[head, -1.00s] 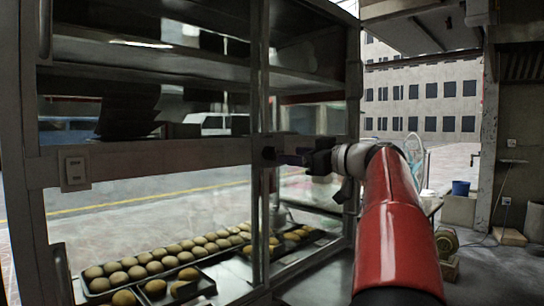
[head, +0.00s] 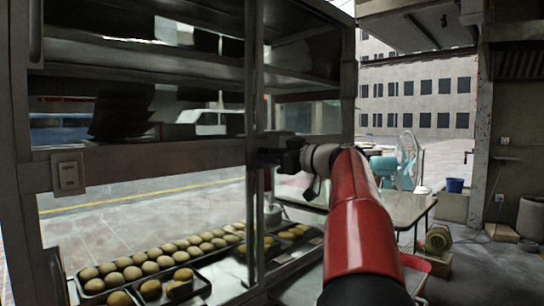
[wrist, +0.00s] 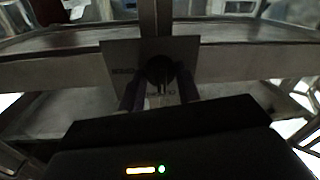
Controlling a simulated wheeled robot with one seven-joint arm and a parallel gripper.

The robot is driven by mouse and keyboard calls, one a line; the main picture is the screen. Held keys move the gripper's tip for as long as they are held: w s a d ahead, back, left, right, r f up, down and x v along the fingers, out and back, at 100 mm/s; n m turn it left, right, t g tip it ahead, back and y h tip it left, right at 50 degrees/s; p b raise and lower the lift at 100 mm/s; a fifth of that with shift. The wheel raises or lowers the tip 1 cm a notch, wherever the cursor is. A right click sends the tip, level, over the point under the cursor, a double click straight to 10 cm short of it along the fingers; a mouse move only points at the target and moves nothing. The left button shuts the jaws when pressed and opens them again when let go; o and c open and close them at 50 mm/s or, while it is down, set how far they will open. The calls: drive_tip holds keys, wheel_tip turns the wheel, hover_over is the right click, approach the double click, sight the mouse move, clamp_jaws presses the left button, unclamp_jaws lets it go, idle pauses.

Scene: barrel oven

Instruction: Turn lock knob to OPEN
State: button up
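The lock knob (wrist: 160,69) is a dark round piece on a metal plate (wrist: 120,62) with small lettering, in the middle of the wrist view. The lettering is too small to read. My gripper (wrist: 160,84) is open, with one dark finger on each side of the knob, close to it; I see no clear grip. In the head view, my gripper (head: 270,156) is at the oven's middle post, and the knob is hidden there or too small to make out.
The glass-fronted oven (head: 150,157) fills the left, with trays of buns (head: 155,265) low inside. A switch plate (head: 68,174) is on its crossbar. A table (head: 410,208), a fan (head: 407,155) and a blue bucket (head: 454,185) stand to the right.

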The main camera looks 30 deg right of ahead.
drive_tip(key=shift+c, duration=1)
drive_tip(key=shift+m, duration=0.3)
drive_tip(key=m, duration=0.9)
drive_tip(key=m+t+h, duration=0.1)
drive_tip(key=m, duration=0.8)
drive_tip(key=shift+a+f+t+b, duration=0.1)
drive_tip(key=shift+t+b, duration=0.2)
drive_tip(key=shift+b, duration=0.05)
drive_tip(key=o, duration=1)
drive_tip(key=shift+c, duration=0.2)
